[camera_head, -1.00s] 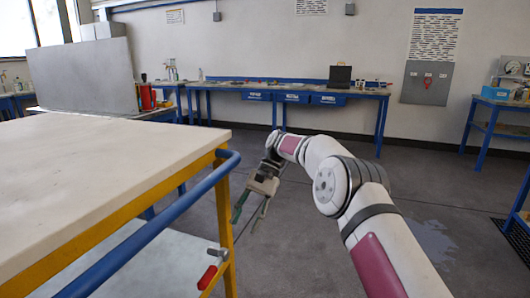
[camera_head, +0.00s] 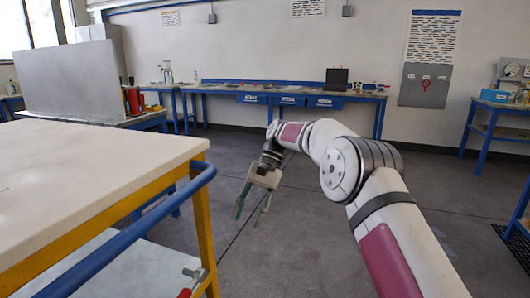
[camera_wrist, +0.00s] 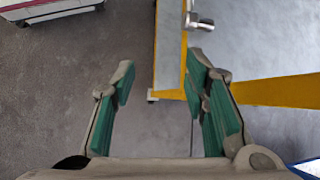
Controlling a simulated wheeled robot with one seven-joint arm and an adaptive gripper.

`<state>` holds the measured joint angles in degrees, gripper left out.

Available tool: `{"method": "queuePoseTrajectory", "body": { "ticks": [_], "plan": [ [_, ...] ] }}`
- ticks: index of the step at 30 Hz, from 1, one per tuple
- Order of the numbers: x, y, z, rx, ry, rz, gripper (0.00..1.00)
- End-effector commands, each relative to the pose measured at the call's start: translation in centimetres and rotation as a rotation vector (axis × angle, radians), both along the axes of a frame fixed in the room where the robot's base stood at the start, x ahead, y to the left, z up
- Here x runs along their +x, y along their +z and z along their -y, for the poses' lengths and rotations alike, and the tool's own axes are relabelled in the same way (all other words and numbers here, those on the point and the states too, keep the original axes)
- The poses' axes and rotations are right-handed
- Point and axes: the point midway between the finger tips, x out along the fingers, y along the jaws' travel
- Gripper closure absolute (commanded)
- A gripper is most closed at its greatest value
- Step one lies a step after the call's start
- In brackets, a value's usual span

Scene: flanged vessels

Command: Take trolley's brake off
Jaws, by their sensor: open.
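The trolley has a cream top (camera_head: 90,160), a yellow frame (camera_head: 204,235) and a blue push bar (camera_head: 150,222), at the left of the head view. A red lever (camera_head: 186,292) with a grey metal piece is at the lower shelf's near right corner, partly cut off by the picture's bottom edge. My gripper (camera_head: 253,212) is open and empty, fingers pointing down, right of the trolley and apart from it. In the wrist view, its green-padded fingers (camera_wrist: 161,72) are spread below a yellow frame edge, with a metal cylinder (camera_wrist: 200,22) beyond the right finger.
A blue-legged workbench (camera_head: 290,92) runs along the back wall. Another bench (camera_head: 500,105) stands at the right. A grey panel (camera_head: 72,85) and a red object (camera_head: 133,100) are behind the trolley. The grey floor (camera_head: 300,240) right of the trolley is clear.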

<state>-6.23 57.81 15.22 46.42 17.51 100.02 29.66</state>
Motion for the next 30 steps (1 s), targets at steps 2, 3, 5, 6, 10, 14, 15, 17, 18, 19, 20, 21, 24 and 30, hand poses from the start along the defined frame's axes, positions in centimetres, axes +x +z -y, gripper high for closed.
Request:
{"method": "queuePoseTrajectory", "body": {
  "ticks": [2,3,5,6,10,14,15,17,18,19,20,21,24,30],
  "plan": [
    [-0.5,1.2,0.4,-0.010,0.006,0.017,0.59],
    [-0.7,1.8,0.7,-0.015,0.010,0.027,0.59],
    [-1.1,2.7,1.0,-0.023,0.017,0.043,0.59],
    [-1.5,3.3,1.3,-0.030,0.022,0.054,0.59],
    [-3.1,6.0,2.7,-0.057,0.040,0.099,0.59],
    [-5.7,9.3,4.7,-0.094,0.061,0.160,0.59],
    [-6.6,10.2,5.3,-0.106,0.067,0.177,0.59],
    [-8.1,11.5,6.4,-0.126,0.077,0.204,0.59],
    [-9.2,12.3,7.1,-0.137,0.082,0.224,0.59],
    [-10.0,12.9,7.6,-0.145,0.087,0.237,0.59],
    [-10.8,13.4,8.1,-0.154,0.090,0.250,0.59],
    [-11.9,14.0,8.9,-0.166,0.094,0.267,0.59],
    [-14.9,15.5,10.7,-0.194,0.105,0.309,0.59],
    [-21.5,17.1,14.3,-0.246,0.124,0.387,0.59]
  ]
}}
